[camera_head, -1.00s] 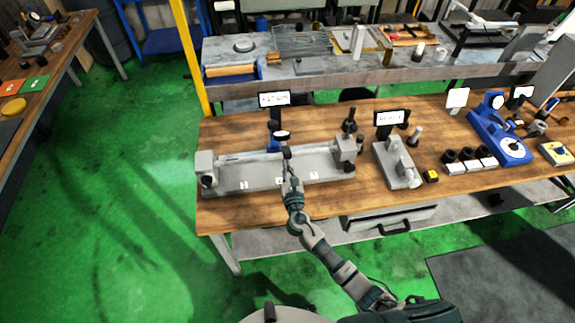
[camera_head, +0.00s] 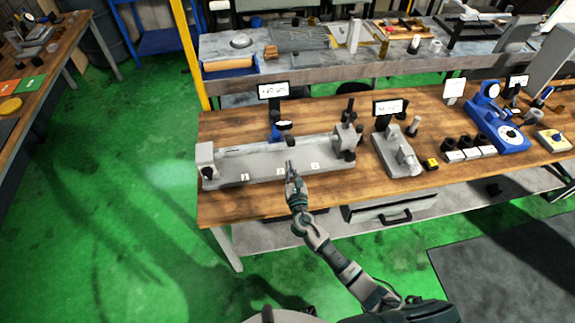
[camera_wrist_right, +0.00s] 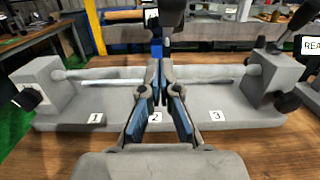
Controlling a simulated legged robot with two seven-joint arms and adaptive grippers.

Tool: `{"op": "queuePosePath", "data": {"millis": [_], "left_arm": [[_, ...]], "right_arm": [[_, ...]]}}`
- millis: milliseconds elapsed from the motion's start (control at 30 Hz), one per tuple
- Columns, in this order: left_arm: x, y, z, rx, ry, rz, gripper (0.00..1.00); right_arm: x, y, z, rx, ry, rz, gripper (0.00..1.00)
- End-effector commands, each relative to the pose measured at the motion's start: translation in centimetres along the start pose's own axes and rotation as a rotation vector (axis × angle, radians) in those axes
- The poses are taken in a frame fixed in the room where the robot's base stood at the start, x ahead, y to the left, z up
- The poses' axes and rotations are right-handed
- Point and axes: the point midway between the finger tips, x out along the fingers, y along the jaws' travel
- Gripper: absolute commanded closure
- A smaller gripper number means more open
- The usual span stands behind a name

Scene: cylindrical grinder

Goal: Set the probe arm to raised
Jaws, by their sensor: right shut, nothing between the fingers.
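The grey bench fixture (camera_head: 225,171) sits near the front of the wooden table, with end blocks and labels numbered 1 to 3. I cannot tell the probe arm's exact angle. My right gripper (camera_head: 290,168) is shut and empty over the fixture's front, apart from the probe head. Its fingers also show in the wrist view (camera_wrist_right: 161,68), hiding part of the rod and stand. My left gripper is out of view.
A display (camera_head: 273,90) stands behind the fixture. A second grey device (camera_head: 397,160) with its own sign (camera_head: 388,107) stands to the right, near a small yellow block (camera_head: 431,164). A blue gauge stand (camera_head: 497,125) is farther right. The table's front left is clear.

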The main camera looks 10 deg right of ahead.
Motion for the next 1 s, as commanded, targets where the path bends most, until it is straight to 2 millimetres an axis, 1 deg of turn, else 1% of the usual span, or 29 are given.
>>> {"op": "queuePosePath", "data": {"millis": [33,200,300,433,600,733,867,1000], "left_arm": [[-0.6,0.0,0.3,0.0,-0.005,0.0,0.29],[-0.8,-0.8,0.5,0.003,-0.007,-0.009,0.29],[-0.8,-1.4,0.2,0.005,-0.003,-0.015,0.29],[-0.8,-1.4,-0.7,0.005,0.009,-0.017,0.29],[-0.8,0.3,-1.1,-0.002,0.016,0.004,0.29],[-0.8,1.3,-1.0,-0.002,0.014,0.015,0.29],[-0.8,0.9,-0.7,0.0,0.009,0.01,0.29],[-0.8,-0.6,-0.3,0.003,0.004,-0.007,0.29]], "right_arm": [[-1.1,0.0,0.9,0.006,-0.002,0.004,1.0],[-4.4,-0.7,1.7,0.01,0.003,0.003,1.0],[-6.0,-1.1,2.2,0.015,0.004,0.002,1.0],[-7.4,-1.1,2.6,0.014,0.005,0.003,1.0],[-8.1,-0.3,2.9,0.007,0.004,0.002,1.0],[-8.1,0.2,3.0,0.002,0.004,0.003,1.0],[-8.1,0.4,3.0,0.001,0.004,0.004,1.0],[-8.1,-0.1,2.9,0.004,0.005,0.003,1.0]]}}
